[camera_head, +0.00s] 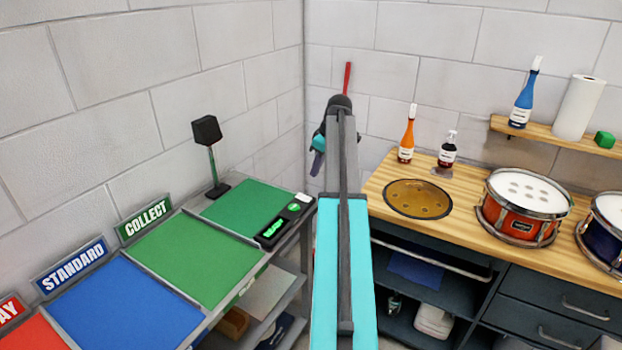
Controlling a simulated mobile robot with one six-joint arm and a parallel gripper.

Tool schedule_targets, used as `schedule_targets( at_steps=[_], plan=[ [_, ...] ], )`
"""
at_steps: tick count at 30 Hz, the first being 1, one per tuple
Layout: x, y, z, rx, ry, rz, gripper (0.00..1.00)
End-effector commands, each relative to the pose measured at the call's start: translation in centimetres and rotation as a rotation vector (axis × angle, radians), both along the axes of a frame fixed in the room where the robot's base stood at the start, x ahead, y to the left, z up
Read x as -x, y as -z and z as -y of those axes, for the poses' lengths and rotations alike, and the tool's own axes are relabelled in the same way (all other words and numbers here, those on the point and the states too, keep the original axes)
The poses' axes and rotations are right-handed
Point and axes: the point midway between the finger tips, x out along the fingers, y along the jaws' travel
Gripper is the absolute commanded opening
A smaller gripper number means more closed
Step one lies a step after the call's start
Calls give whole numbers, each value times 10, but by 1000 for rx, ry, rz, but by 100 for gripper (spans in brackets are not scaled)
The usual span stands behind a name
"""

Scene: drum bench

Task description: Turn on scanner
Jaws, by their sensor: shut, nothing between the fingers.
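The scanner is a black box-shaped head (207,130) on a thin stand, at the back of the left counter beside the wall. A dark control panel (286,220) sits at the right edge of the green pad. It has a lit green display and a round green mark. My arm reaches away through the middle of the view. My gripper (317,160) is at its far end, right of the scanner and above and beyond the panel, apart from both. It is shut and empty; the arm partly hides it.
A green COLLECT mat (195,258) and a blue STANDARD mat (125,305) lie on the left counter. On the right, a wooden bench (455,222) holds a cymbal (417,198), bottles and drums. A red stick-like thing (347,76) shows above my arm's end.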

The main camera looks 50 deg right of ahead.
Motion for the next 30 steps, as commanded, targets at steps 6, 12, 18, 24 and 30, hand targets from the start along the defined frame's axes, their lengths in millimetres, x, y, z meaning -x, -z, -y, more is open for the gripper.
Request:
schedule_targets(
  at_steps=[6, 12, 18, 24, 30],
  plan=[
    [9, -19, 2, 1, -1, 1, 0],
    [12, -25, 2, 0, -1, 1, 0],
    [12, -26, 1, 0, -2, 0, 0],
    [12, -26, 1, 0, -2, 0, 0],
    [11, -26, 1, 0, -3, 0, 0]
  ],
)
